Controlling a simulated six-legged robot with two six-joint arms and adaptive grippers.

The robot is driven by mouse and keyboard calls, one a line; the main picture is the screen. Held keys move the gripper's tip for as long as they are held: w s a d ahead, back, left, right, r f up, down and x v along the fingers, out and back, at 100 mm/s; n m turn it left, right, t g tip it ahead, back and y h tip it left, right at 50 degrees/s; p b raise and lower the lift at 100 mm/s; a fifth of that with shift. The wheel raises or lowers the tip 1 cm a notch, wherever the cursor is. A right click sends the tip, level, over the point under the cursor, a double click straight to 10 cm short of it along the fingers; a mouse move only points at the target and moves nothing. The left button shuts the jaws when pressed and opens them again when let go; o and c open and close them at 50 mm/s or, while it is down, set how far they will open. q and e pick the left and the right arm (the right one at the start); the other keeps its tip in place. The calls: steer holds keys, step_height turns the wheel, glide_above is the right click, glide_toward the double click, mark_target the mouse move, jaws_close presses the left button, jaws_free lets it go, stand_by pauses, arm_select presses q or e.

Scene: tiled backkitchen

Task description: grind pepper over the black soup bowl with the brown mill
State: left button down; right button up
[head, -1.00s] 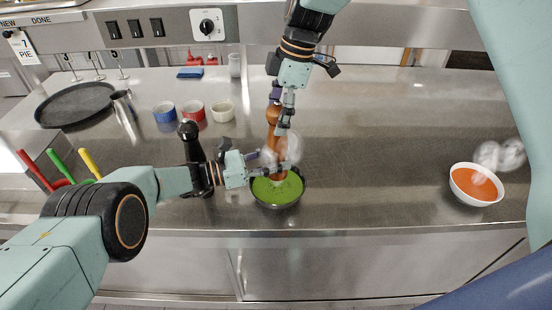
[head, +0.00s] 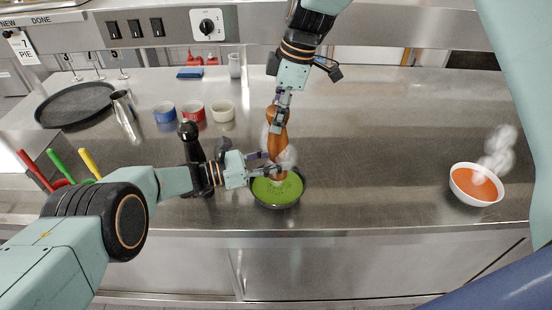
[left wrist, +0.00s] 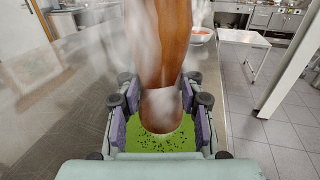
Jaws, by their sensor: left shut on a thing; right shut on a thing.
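The brown mill (head: 278,142) is held slightly tilted over the black soup bowl (head: 291,203), which holds green soup. My left gripper (head: 272,172) is shut on the mill's lower part. My right gripper (head: 279,118) comes down from above and is shut on the mill's upper part. In the left wrist view, the mill (left wrist: 161,50) stands between the fingers of my left gripper (left wrist: 160,112). Dark specks lie on the green soup (left wrist: 150,142) beneath it. Steam partly veils the mill and the fingers.
A black mill (head: 191,143) stands just behind my left wrist. A white bowl of orange soup (head: 476,186) steams at the right. Blue, red and cream small bowls (head: 194,112), a metal cup (head: 126,112) and a dark round tray (head: 74,104) stand at the back left. The right-centre counter is clear.

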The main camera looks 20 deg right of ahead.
arm_select(q)
steer(key=shift+r, duration=0.1)
arm_select(e)
steer(key=m, duration=0.3)
steer(key=shift+s+m+t, duration=0.1)
steer(key=shift+m+t, duration=0.3)
steer(key=shift+m+h, duration=0.4)
steer(key=shift+m, duration=0.8)
steer(key=shift+m+t, duration=0.3)
steer(key=shift+m, duration=0.2)
steer(key=m+h, duration=0.1)
steer(key=m, duration=0.2)
steer(key=shift+m, duration=0.4)
steer(key=shift+m+t+h, duration=0.3)
steer(key=shift+m+h, duration=0.1)
steer(key=shift+m, duration=1.2)
steer(key=o, duration=1)
